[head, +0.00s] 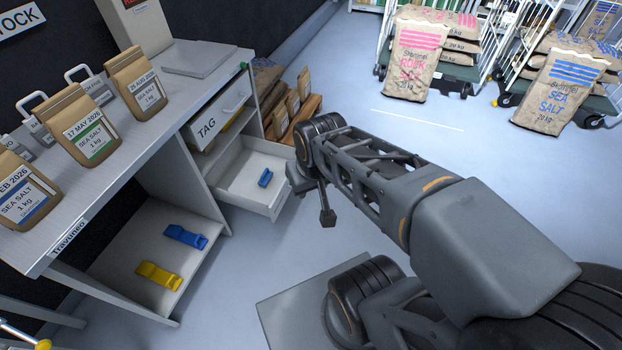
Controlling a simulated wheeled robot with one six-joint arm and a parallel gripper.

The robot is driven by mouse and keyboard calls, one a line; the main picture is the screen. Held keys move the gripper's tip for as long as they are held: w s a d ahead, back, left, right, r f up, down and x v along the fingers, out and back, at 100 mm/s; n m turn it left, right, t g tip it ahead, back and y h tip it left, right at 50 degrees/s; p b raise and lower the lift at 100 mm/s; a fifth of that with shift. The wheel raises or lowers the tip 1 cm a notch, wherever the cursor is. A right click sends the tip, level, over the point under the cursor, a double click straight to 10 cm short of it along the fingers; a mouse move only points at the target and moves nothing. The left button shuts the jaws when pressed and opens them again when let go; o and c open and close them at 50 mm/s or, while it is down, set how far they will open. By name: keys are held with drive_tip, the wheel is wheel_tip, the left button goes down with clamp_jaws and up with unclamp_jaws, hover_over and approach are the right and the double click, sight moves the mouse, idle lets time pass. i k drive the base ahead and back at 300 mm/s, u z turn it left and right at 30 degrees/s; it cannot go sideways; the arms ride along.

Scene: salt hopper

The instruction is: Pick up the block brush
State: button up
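No item is plainly marked as the block brush. A small blue item (265,178) lies in the open white drawer (243,203) of the bench. A larger blue item (186,237) and a yellow item (159,275) of similar form lie apart on the low shelf (120,262) under the bench. Bristles cannot be made out on any of them. My gripper (327,217) hangs in front of the drawer, to the right of the small blue item. Its fingers are small and dark, and their opening cannot be made out. Nothing is visibly held.
The bench top (178,95) carries several paper salt bags (86,127) and a grey flat plate (199,60). Brown bags (293,103) stand on a wooden pallet behind the drawer. Trolleys with salt sacks (421,55) stand at the back right. The floor between is clear.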

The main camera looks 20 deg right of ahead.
sight(266, 178)
drive_tip(key=z, duration=0.1)
drive_tip(key=k, duration=0.4)
drive_tip(key=u, duration=0.9)
drive_tip(key=i, duration=0.7)
drive_tip(key=z, duration=0.7)
drive_tip(key=i, duration=0.85)
drive_tip(key=z, duration=0.1)
